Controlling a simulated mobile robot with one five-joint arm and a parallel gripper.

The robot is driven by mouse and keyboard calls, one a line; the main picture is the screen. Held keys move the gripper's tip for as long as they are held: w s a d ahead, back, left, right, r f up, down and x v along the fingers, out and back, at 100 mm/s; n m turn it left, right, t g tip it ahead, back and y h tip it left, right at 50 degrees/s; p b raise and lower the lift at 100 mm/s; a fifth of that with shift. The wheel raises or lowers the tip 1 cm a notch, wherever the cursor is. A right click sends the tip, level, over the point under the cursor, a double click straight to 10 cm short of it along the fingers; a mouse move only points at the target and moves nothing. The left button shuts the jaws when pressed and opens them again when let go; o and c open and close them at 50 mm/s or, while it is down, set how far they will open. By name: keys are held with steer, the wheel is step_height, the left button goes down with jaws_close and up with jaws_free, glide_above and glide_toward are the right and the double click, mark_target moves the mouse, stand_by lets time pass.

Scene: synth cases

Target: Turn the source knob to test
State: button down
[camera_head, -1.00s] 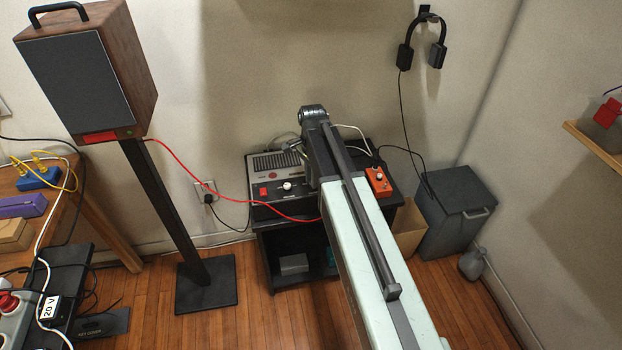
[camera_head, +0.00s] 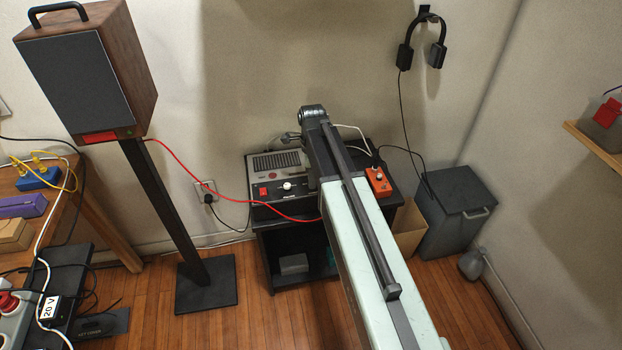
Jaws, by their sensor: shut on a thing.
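The grey and black amplifier (camera_head: 277,164) stands on a low black stand. Its front panel shows a red switch (camera_head: 263,191) and a white knob (camera_head: 287,186). My arm reaches over the right part of the amplifier and covers the panel there. A dark part of my gripper (camera_head: 312,183) shows at the arm's left edge, close against the panel. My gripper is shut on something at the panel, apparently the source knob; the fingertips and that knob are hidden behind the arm. I cannot read the panel's labels or the knob's setting.
An orange box with a knob (camera_head: 378,181) sits right of my arm on the stand (camera_head: 262,240). A red cable (camera_head: 230,196) runs from the speaker (camera_head: 75,80) across the amplifier's front. A grey bin (camera_head: 455,222) stands at right. The floor between speaker and stand is clear.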

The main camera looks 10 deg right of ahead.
stand_by(0.3)
steer(key=c, duration=1.3)
jaws_free()
step_height(320, 180, up, 8)
steer(key=p, duration=0.8)
steer(key=shift+f, duration=0.15)
